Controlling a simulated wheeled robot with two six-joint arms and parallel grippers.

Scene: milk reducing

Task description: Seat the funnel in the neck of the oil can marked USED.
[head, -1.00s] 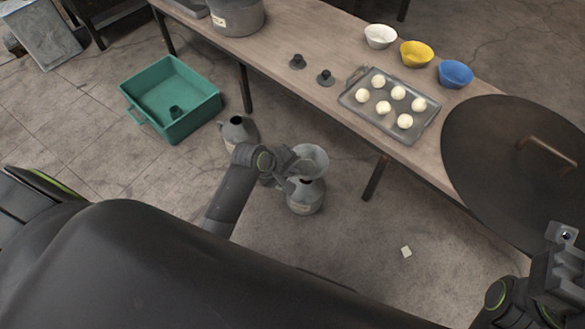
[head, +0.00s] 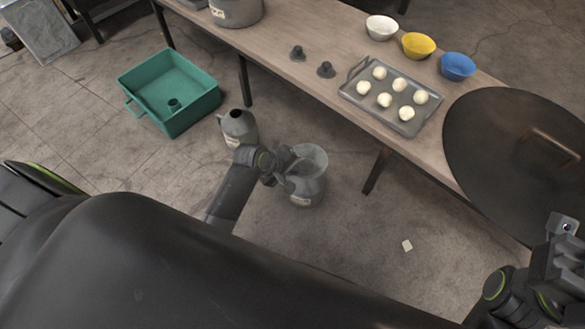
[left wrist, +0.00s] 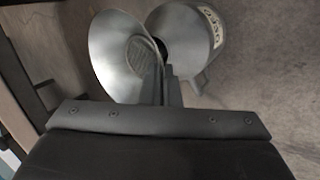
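My left gripper (head: 283,177) is shut on the grey metal funnel (head: 311,158). In the head view the funnel overlaps the top of a grey oil can (head: 304,190) standing on the floor. In the left wrist view the funnel's wide mouth (left wrist: 118,55) is beside the can (left wrist: 190,42), whose label seems to read USED. The can's dark neck opening shows partly behind the funnel's edge. The funnel's spout is hidden, so I cannot tell whether it is in the neck. Of my right gripper, only the body (head: 558,268) shows at the lower right; its fingers are not visible.
Another grey can (head: 238,127) with an open neck stands left of my left gripper. A green crate (head: 196,112) is on the floor farther left. The long table (head: 310,95) bears a tray of dough balls, bowls and a large dark lid (head: 500,165). A small white piece (head: 407,245) lies on the floor.

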